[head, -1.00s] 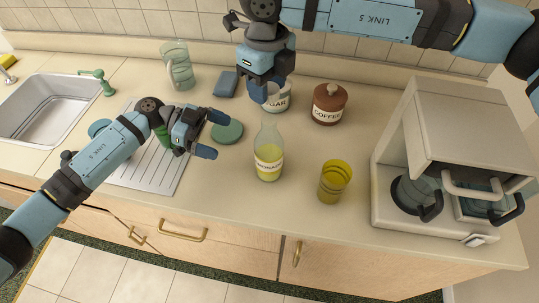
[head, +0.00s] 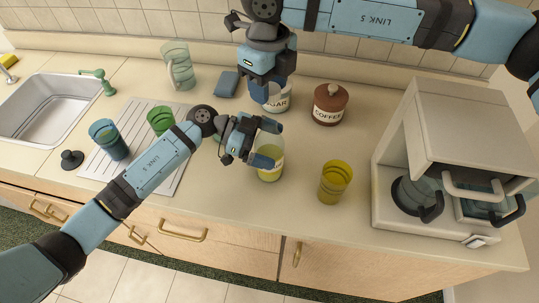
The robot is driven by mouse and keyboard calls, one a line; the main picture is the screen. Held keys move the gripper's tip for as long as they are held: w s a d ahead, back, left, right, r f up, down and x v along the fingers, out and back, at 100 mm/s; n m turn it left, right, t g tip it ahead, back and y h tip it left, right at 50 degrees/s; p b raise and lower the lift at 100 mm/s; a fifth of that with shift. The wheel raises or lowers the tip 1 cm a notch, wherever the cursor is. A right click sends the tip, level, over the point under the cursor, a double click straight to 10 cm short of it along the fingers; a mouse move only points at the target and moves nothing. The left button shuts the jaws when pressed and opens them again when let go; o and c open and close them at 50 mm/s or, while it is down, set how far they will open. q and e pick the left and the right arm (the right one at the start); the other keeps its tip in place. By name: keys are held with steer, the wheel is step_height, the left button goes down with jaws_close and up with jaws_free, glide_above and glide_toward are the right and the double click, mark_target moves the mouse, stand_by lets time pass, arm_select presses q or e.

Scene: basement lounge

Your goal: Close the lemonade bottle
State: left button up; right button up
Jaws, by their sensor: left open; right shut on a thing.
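The lemonade bottle (head: 270,173) stands upright on the counter, with pale yellow liquid in its lower part. My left gripper (head: 270,145) is open at the bottle, with its fingers on either side of the upper body. Its jaws partly cover the bottle's neck and label, and I cannot tell whether they touch the glass. My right gripper (head: 271,97) points down above and behind the bottle, in front of the sugar jar. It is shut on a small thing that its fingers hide. I cannot make out a cap.
The sugar jar (head: 279,103) and brown coffee jar (head: 330,104) stand behind. A yellow glass (head: 335,182) is right of the bottle, then a coffee machine (head: 455,125). Blue (head: 109,140) and green (head: 160,120) glasses stand on the drainboard near the sink (head: 45,108). A pitcher (head: 178,65) stands at the back.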

mark_target(269, 119)
arm_select(q)
steer(key=c, duration=1.3)
arm_select(e)
steer(key=shift+f, duration=2.45)
steer(key=shift+f, duration=0.1)
steer(key=shift+f, duration=0.8)
steer(key=shift+f, duration=0.55)
arm_select(q)
steer(key=c, duration=0.4)
arm_select(e)
steer(key=m, duration=1)
steer(key=shift+d, duration=0.1)
